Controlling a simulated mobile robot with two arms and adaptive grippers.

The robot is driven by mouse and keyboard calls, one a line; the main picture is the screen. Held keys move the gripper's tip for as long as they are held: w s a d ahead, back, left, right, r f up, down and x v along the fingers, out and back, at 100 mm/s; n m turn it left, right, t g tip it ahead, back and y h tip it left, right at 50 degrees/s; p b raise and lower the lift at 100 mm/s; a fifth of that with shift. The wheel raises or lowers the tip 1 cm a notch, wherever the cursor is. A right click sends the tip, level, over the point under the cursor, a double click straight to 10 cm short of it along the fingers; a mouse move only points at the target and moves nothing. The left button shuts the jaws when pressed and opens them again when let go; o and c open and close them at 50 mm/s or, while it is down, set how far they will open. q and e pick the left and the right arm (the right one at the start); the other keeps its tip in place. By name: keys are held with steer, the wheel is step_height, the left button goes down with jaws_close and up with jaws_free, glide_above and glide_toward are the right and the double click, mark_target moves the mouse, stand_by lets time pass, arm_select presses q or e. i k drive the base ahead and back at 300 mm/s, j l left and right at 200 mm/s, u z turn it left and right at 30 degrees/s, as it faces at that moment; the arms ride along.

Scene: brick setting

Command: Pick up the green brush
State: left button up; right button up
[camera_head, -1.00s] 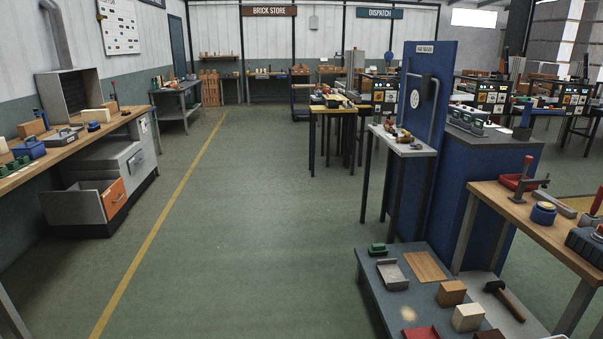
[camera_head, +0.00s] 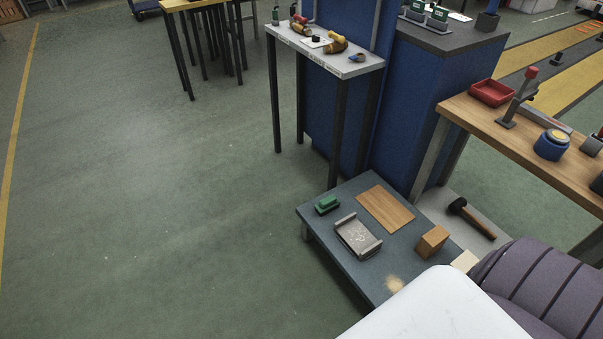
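The green brush (camera_head: 327,204) lies at the far left corner of a low grey-blue platform (camera_head: 345,275). It is a small block with a green top. A grey metal dustpan-like tray (camera_head: 357,238) lies just to its right and nearer, apart from it. Neither of my grippers shows in the head view. A white and dark ribbed part of my own body covers the near right of the platform.
A wooden board (camera_head: 385,208) and a wooden block (camera_head: 432,241) lie on the platform. A black-headed hammer (camera_head: 470,217) lies on a light surface to the right. A narrow table (camera_head: 325,60) and a blue cabinet (camera_head: 415,110) stand behind. The floor (camera_head: 150,190) at left is clear.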

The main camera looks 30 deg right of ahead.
mark_target(328, 205)
steer(key=i+z, duration=0.15)
steer(key=i, duration=0.5)
steer(key=i+j+z, duration=0.2)
steer(key=i, duration=0.45)
